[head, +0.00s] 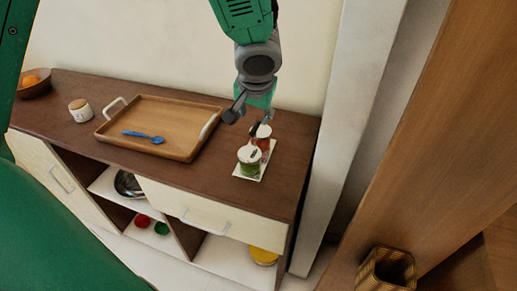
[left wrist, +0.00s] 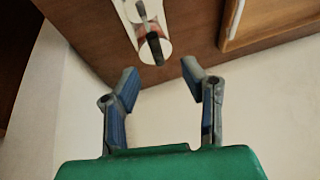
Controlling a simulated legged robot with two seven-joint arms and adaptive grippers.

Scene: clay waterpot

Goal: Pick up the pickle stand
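The pickle stand (head: 264,169) is a small white tray with two lidded jars, near the right end of the brown cabinet top. The front jar (head: 249,168) looks green and the rear jar (head: 262,142) reddish, both with white lids. My left gripper (head: 251,116) is open and empty, pointing down above and just behind the stand, its fingers apart. In the left wrist view the stand (left wrist: 131,12) shows at the top, with a dark upright handle, beyond the open left fingers (left wrist: 161,79). The rear jar is partly covered by the gripper in the head view. My right gripper is not in view.
A wooden tray (head: 170,112) with white handles and a blue spoon (head: 143,136) lies left of the stand. A white jar (head: 80,110) and a bowl (head: 34,83) stand farther left. A wall is close behind the cabinet, and a pale post (head: 335,150) rises at right.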

